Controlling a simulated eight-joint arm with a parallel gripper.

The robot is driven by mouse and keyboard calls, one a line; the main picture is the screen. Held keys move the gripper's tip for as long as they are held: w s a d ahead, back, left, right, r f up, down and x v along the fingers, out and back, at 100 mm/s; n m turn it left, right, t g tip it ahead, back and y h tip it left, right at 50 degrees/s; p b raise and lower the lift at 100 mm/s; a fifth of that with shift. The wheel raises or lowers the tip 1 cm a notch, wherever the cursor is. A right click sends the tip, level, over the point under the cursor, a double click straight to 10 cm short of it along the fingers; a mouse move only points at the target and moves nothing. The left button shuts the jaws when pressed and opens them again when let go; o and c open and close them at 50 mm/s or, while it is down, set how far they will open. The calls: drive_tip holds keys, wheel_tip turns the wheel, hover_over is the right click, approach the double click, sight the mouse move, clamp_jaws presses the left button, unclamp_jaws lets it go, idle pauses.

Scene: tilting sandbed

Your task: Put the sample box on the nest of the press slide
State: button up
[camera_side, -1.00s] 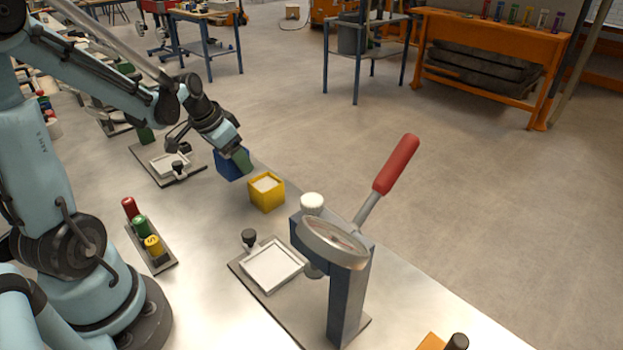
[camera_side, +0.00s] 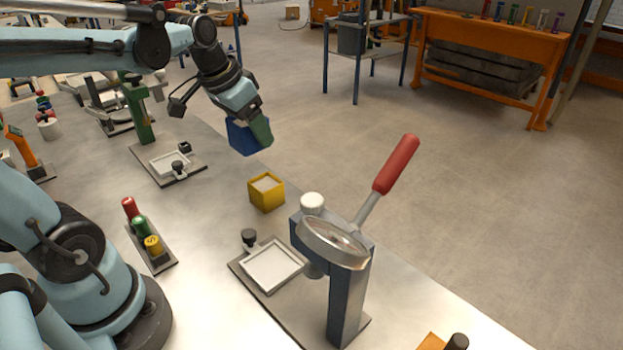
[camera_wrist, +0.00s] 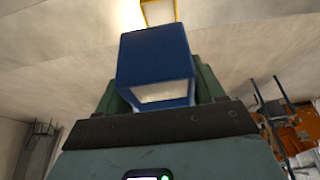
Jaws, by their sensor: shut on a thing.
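My gripper (camera_side: 252,134) is shut on a blue box (camera_side: 241,139), raised above the far edge of the table and slightly tilted. In the wrist view, the blue box (camera_wrist: 154,60) sits between the green fingers, with a pale patch on the face nearest the camera. A yellow box (camera_side: 266,197) with a pale top stands on the table below and right of it. The front press (camera_side: 345,295) has a red lever (camera_side: 397,165) and a round head. Beside its column, a white square frame, seemingly the nest (camera_side: 254,281), lies empty on a plate with a black knob (camera_side: 248,237).
A second station with a green column (camera_side: 139,112) and a white frame (camera_side: 158,160) stands farther back. A rack of red, green and yellow cylinders (camera_side: 152,245) lies left of the front press. Bare table separates the rack from the yellow box.

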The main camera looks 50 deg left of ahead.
wheel_tip(320, 180, up, 15)
drive_tip(key=s+d, duration=0.8)
drive_tip(key=d, duration=0.4)
drive_tip(key=s+d, duration=0.8)
drive_tip(key=d, duration=0.3)
wheel_tip(320, 180, down, 18)
drive_tip(key=f, duration=0.1)
drive_tip(key=w+a+f, duration=0.4)
drive_tip(key=w+a, duration=0.1)
drive_tip(key=w+a+f, duration=0.2)
drive_tip(key=w, duration=0.1)
drive_tip(key=shift+a+f, duration=0.1)
drive_tip(key=shift+a, duration=0.3)
drive_tip(key=shift+f, duration=2)
drive_tip(key=shift+f, duration=0.2)
drive_tip(key=o, duration=1)
drive_tip(key=shift+c, duration=0.2)
